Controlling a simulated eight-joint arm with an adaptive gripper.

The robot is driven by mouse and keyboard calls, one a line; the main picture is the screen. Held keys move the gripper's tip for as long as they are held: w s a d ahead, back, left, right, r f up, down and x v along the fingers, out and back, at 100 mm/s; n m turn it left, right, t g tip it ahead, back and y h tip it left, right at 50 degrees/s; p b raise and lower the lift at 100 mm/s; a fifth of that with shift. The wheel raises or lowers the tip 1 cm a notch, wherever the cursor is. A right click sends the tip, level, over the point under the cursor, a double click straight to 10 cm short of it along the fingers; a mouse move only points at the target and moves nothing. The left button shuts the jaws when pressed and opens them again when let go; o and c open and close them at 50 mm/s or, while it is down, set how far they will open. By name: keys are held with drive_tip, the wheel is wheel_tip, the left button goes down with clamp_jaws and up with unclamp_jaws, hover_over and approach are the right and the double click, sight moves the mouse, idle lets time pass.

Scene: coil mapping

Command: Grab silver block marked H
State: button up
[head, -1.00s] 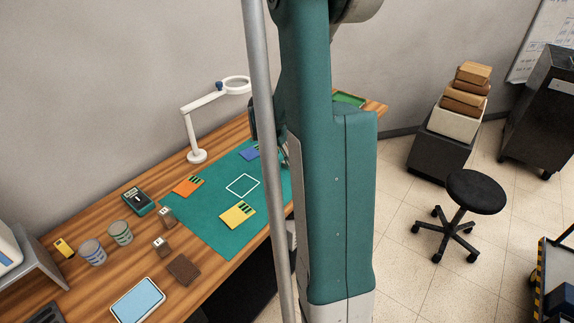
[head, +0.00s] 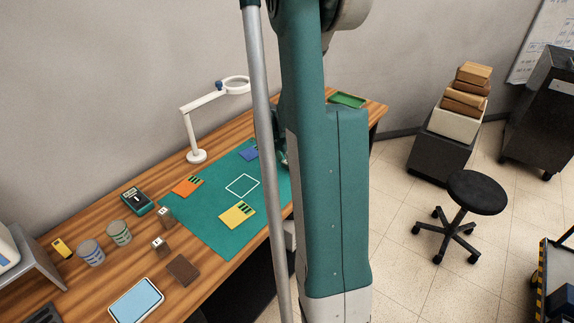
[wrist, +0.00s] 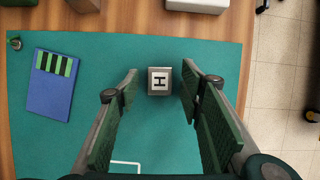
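The silver block marked H (wrist: 160,81) sits on the green mat (wrist: 228,60) in the wrist view, its dark letter on a pale top face. My gripper (wrist: 160,82) is open, with one green-padded finger to the left of the block and one to the right. The block lies between the finger ends, with a gap showing on each side. In the head view my arm hides the block and most of my gripper.
A blue card (wrist: 52,84) lies on the mat to the left in the wrist view. Orange (head: 187,186) and yellow (head: 237,215) cards lie on the mat in the head view. A magnifier lamp (head: 196,156) stands behind. A green tray (head: 347,99) is at the far end.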

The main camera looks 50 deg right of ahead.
drive_tip(key=c, duration=1)
drive_tip(key=shift+r+p, duration=0.85)
drive_tip(key=shift+r, duration=4.15)
